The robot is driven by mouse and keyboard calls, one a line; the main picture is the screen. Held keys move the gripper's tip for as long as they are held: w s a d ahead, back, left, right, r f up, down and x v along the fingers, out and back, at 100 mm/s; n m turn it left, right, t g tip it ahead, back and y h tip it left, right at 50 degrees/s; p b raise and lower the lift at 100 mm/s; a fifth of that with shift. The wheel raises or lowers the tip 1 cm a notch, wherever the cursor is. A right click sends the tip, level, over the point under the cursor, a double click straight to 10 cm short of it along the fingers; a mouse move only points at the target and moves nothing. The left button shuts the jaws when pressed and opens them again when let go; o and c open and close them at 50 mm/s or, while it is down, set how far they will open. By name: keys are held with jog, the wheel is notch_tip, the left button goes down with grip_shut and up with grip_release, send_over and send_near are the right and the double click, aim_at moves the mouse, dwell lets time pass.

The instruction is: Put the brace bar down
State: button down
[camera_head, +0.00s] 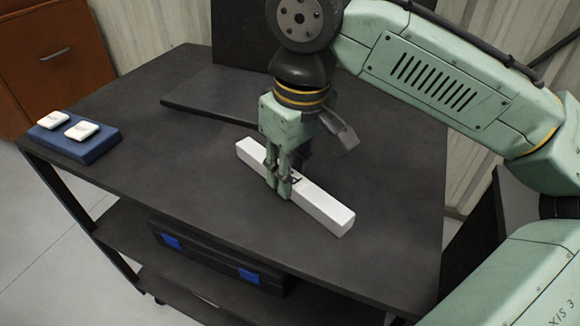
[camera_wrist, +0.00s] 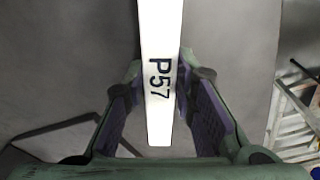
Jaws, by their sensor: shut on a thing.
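The brace bar (camera_head: 322,207) is a long white square-section bar lying at a slant, its near end to the lower right in the head view. In the wrist view the bar (camera_wrist: 157,35) runs from the top edge to the middle and bears the black mark "P57". My gripper (camera_head: 281,190) points down at the bar's middle and is shut on it. In the wrist view its two fingers flank the bar. The bar is at or just above the dark table top (camera_head: 190,190); I cannot tell whether it touches. Part of the bar is hidden behind the fingers.
A blue block with two white pieces (camera_head: 82,131) sits at the table's left corner. A dark raised plate (camera_head: 215,100) lies at the back, before an upright dark panel (camera_head: 235,40). A dark case with blue latches (camera_head: 215,262) is on the shelf below. The table's left middle is clear.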

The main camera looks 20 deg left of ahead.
aim_at(297, 181)
jog(key=c, duration=1.3)
grip_release()
jog(key=r, duration=0.4)
jog(key=d+r, duration=0.1)
jog(key=r, duration=0.7)
jog(key=shift+s+d+r, duration=0.1)
jog(key=shift+s+d, duration=0.05)
jog(key=shift+s, duration=0.15)
